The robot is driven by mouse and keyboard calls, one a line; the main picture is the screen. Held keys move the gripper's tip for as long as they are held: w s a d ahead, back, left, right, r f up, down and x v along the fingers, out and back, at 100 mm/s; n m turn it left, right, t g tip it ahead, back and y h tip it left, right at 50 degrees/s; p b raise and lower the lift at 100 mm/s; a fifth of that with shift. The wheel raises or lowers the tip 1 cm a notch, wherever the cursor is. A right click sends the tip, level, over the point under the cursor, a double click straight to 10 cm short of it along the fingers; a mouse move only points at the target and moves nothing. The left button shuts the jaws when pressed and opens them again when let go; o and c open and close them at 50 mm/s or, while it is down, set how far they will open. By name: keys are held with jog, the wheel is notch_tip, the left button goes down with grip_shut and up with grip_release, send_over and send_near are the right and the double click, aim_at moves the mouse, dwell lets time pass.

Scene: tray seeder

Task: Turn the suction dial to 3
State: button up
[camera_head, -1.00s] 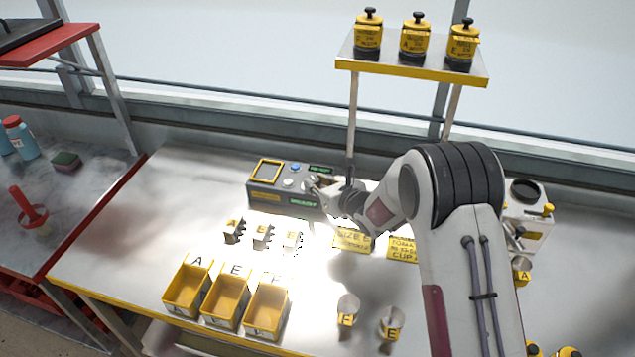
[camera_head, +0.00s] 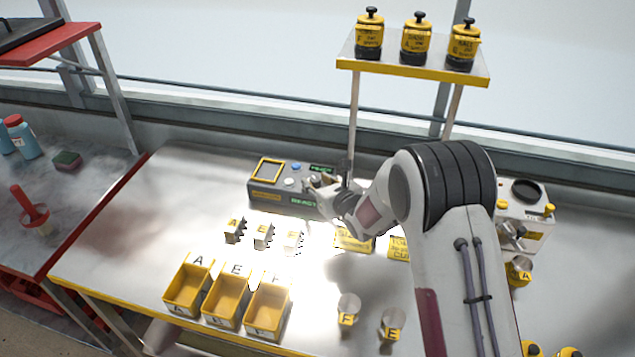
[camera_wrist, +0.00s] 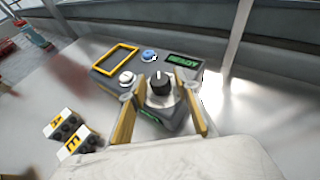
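The suction dial (camera_wrist: 160,84) is a black knob with a pale pointer mark on the grey control box (camera_head: 268,198). In the wrist view the two fingers of my gripper (camera_wrist: 162,100) stand apart on either side of the dial, with visible gaps to the knob. In the head view my gripper (camera_head: 318,184) is over the right end of the box and hides the dial. Green displays on the box read READY. The numbers around the dial cannot be made out.
A yellow-framed window (camera_wrist: 115,59), a blue button (camera_wrist: 149,55) and a white button (camera_wrist: 127,77) are on the box. Small lettered blocks (camera_head: 263,236) and yellow bins (camera_head: 228,298) stand in front. A post of the jar shelf (camera_head: 352,120) rises close behind my wrist.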

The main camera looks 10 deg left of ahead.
jog(key=shift+d+r, duration=0.1)
dwell(0.4)
jog(key=v, duration=1.1)
jog(key=shift+s+d+r, duration=0.2)
jog(key=shift+s, duration=0.05)
dwell(0.4)
